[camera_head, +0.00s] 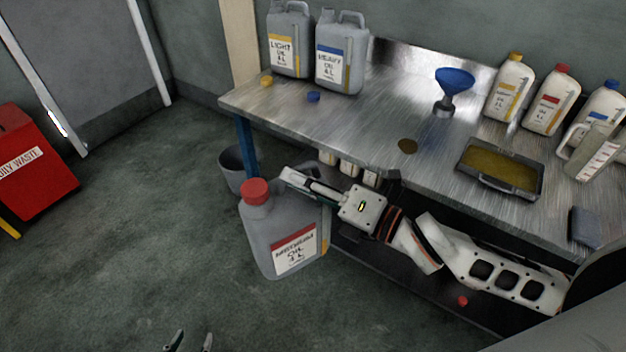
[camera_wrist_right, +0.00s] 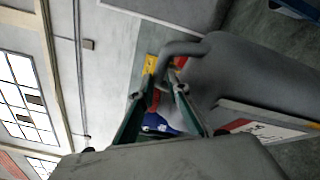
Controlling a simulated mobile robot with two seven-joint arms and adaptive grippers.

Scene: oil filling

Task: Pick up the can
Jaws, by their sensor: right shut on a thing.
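A large grey can (camera_head: 278,232) with a red cap (camera_head: 255,187) and a white label marked as oil is in front of the workbench in the head view. It is close to upright and seems to hang above the floor. My right gripper (camera_head: 292,180) is shut on the can's handle (camera_wrist_right: 183,48), which passes between its fingers in the right wrist view. The can's grey body (camera_wrist_right: 235,85) fills the right of that view. My left gripper (camera_head: 189,342) shows only its fingertips at the bottom edge of the head view. They are apart with nothing between them.
The metal workbench (camera_head: 370,120) carries two grey cans, a blue funnel (camera_head: 453,88), several bottles and an oil tray (camera_head: 500,168). A bucket (camera_head: 235,165) stands by its leg. A red waste bin (camera_head: 32,165) is at left. The floor between is clear.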

